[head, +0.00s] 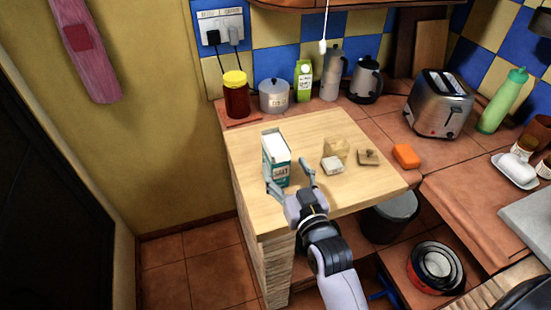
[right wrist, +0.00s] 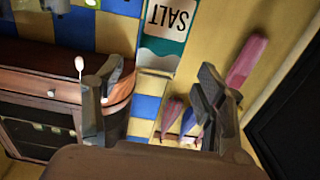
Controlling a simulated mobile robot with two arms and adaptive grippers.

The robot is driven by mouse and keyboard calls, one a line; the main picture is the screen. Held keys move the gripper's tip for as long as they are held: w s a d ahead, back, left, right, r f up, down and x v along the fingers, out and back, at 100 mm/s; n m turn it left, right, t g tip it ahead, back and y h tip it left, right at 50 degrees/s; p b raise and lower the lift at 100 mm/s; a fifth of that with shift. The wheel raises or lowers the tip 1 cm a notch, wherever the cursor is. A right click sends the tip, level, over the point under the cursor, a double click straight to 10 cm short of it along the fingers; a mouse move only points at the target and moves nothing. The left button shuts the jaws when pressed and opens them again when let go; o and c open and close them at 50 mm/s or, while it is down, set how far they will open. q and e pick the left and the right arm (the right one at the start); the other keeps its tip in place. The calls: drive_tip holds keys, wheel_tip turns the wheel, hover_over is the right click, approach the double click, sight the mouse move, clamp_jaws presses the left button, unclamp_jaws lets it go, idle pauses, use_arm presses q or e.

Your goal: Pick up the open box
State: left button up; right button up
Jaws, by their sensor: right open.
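My right gripper (head: 290,177) is open and empty, in front of the box on the near side. Its two fingers (right wrist: 152,92) point toward the box, with the box showing beyond and between their tips. Whether a finger touches the box cannot be told. My left gripper is not in view.
A glass container (head: 336,148), a white block (head: 332,165), a brown item (head: 368,157) and an orange block (head: 406,156) lie to the right. Behind stand a yellow-lidded jar (head: 236,96), a pot (head: 274,97) and a green carton (head: 303,82). The board's front is clear.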

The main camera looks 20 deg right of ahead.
sight(280, 159)
drive_tip(key=w, duration=0.3)
drive_tip(key=shift+w, duration=0.15)
drive_tip(key=w+p, duration=0.2)
drive_tip(key=w, duration=0.3)
drive_tip(key=shift+r, duration=0.1)
drive_tip(key=shift+w, duration=0.15)
drive_tip(key=shift+c, duration=0.4)
clamp_jaws()
